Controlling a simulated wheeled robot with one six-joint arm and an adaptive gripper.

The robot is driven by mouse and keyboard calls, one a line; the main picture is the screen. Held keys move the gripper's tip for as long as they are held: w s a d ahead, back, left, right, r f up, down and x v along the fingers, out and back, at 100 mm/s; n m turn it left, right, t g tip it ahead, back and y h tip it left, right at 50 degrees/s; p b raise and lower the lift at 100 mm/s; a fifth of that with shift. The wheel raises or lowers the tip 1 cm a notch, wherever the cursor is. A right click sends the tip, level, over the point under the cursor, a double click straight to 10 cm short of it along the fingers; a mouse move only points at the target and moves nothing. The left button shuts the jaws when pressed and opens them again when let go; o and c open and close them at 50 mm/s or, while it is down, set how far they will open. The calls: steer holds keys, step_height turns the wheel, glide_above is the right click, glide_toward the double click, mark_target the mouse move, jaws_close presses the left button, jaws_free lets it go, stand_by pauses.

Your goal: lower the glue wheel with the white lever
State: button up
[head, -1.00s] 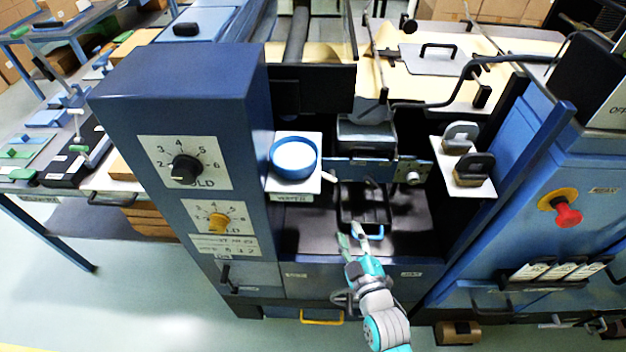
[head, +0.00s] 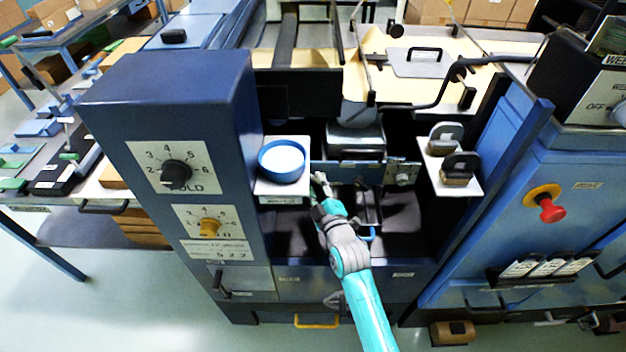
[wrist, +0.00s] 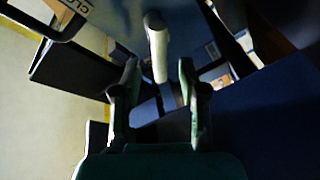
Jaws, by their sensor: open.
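The white lever (wrist: 157,45) shows in the wrist view as a pale rounded bar. Its near end lies between the two fingertips of my gripper (wrist: 158,76), with dark space on both sides. The fingers are apart and not closed on it. In the head view my gripper (head: 320,184) is just right of the shelf with the blue bowl, in front of the blue crossbar (head: 350,172); it hides most of the lever there. A grey metal housing (head: 355,142) sits behind the crossbar. I cannot clearly make out the glue wheel.
A blue bowl (head: 281,160) stands on a white shelf close left of my gripper. Two dark-handled blocks (head: 459,167) stand on the right shelf. A blue cabinet with dials (head: 175,173) is at the left. A red knob (head: 552,211) is on the right panel.

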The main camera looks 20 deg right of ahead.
steer(key=shift+w, duration=1.25)
jaws_close()
